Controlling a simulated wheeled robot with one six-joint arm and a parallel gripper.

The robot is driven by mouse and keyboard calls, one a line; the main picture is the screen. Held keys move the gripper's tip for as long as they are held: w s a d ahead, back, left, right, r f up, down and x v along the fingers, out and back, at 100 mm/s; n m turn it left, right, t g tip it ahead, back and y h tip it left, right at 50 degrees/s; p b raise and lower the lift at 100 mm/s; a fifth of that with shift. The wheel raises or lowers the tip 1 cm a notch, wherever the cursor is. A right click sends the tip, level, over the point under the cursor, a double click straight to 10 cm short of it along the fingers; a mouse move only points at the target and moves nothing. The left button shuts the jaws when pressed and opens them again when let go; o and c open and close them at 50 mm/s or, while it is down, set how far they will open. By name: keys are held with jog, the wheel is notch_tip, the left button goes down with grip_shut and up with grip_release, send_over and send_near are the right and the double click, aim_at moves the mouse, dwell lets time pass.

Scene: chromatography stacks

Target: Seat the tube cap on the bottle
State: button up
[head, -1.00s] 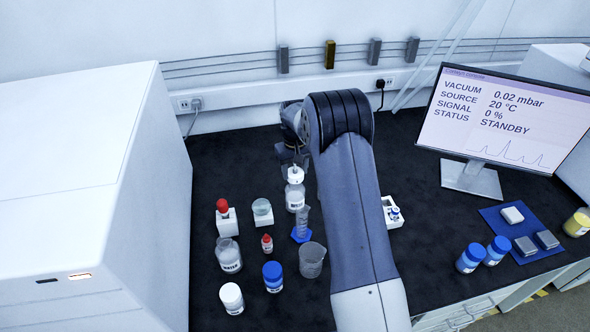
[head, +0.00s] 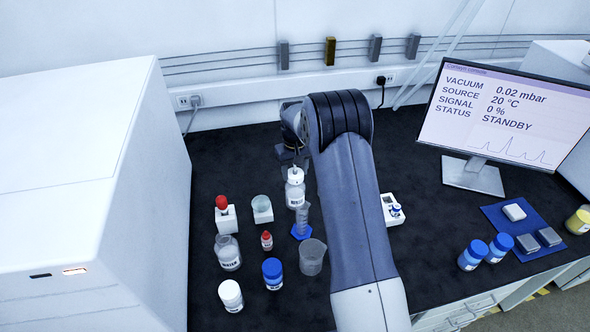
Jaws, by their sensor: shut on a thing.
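The bottle (head: 295,198) is a clear-white bottle with a dark-lettered label, standing upright on the black bench left of my arm. The white tube cap (head: 295,175) shows at the bottle's mouth, with a thin piece rising from it into my gripper. My gripper (head: 294,163) is directly above the bottle, pointing down and shut on the cap. The fingertips are small and dark here, and part of the wrist is hidden behind my arm. I cannot tell whether the cap is fully down on the neck or just resting at it.
A graduated cylinder with a blue base (head: 302,222) stands close in front of the bottle, and a beaker (head: 312,258) is nearer. A water bottle (head: 228,253), a blue-capped bottle (head: 272,274) and a red-capped dropper bottle (head: 267,240) stand front left. A monitor (head: 512,118) is at right.

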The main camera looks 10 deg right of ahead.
jog(key=shift+f, duration=0.15)
jog(key=shift+f+b, duration=0.3)
jog(key=shift+b, duration=0.1)
jog(key=o, duration=1.5)
jog(key=shift+c, duration=0.2)
jog(key=shift+r, duration=0.1)
jog(key=shift+r+p, duration=2)
jog(key=shift+r, duration=1.5)
